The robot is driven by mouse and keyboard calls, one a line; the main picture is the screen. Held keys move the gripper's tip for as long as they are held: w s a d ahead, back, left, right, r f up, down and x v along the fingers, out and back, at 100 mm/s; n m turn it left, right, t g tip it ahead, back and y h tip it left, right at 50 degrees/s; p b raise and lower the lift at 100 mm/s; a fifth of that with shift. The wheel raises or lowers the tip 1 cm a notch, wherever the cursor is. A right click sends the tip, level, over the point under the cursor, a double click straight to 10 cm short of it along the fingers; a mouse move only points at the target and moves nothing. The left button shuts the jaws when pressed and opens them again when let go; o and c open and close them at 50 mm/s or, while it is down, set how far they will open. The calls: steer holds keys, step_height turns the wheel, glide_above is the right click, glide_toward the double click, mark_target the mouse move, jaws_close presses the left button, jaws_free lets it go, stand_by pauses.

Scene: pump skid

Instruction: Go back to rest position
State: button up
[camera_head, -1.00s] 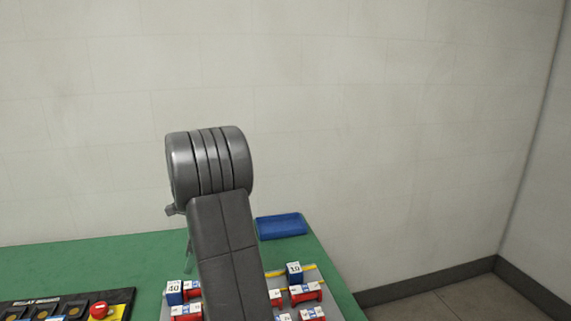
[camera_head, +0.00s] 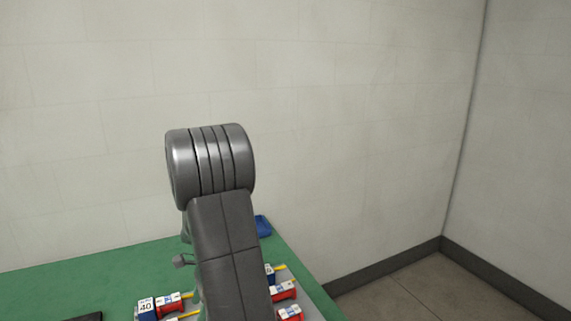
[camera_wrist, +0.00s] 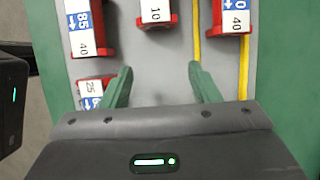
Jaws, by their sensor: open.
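My gripper (camera_wrist: 160,88) shows in the wrist view with its two green fingers spread apart and nothing between them. It hangs over a grey panel (camera_wrist: 160,62). Beyond the fingertips are red blocks with white number labels: one marked 85 and 40 (camera_wrist: 88,28), one marked 10 (camera_wrist: 156,12) and one marked 40 (camera_wrist: 236,16). A block marked 25 (camera_wrist: 92,90) lies by the left finger. In the head view my own arm stands in the middle and mostly hides the gripper.
A green table (camera_head: 85,268) carries the panel. A blue tray (camera_head: 263,226) at its back is partly hidden behind my arm. Yellow strips (camera_wrist: 196,35) run along the panel. A pale wall (camera_head: 330,130) stands behind, and bare floor (camera_head: 410,290) lies to the right.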

step_height(320, 180, down, 3)
steer(key=shift+f, duration=0.1)
steer(key=shift+w+d, duration=0.15)
steer(key=s+v, duration=0.1)
steer(key=v, duration=0.5)
steer(key=shift+w+a+r+b, duration=0.35)
steer(key=shift+w+r, duration=0.05)
